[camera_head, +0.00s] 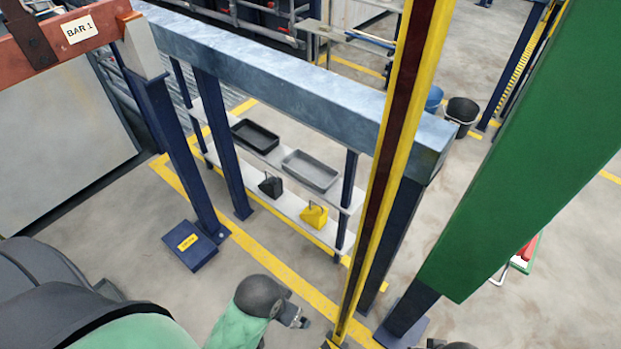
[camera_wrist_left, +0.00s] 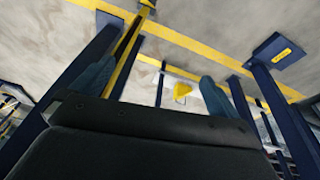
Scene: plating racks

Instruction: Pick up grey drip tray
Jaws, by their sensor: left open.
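The grey drip tray (camera_head: 311,172) lies on the white upper shelf of a low rack, in the head view's middle, behind a dark blue frame. It is empty, shallow and rectangular. My left gripper (camera_head: 299,320) is at the bottom of the head view, well in front of the rack and apart from the tray. In the left wrist view my left gripper (camera_wrist_left: 155,78) has its two fingers spread with nothing held between them. I cannot make out the tray in that view. My right gripper is not in view.
A black tray (camera_head: 255,136) lies left of the grey one. A dark scoop-like item (camera_head: 270,187) and a yellow one (camera_head: 314,215) sit on the lower shelf (camera_head: 290,204). A blue-grey beam (camera_head: 270,75), blue posts (camera_head: 222,140) and a yellow upright (camera_head: 392,165) stand before the rack.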

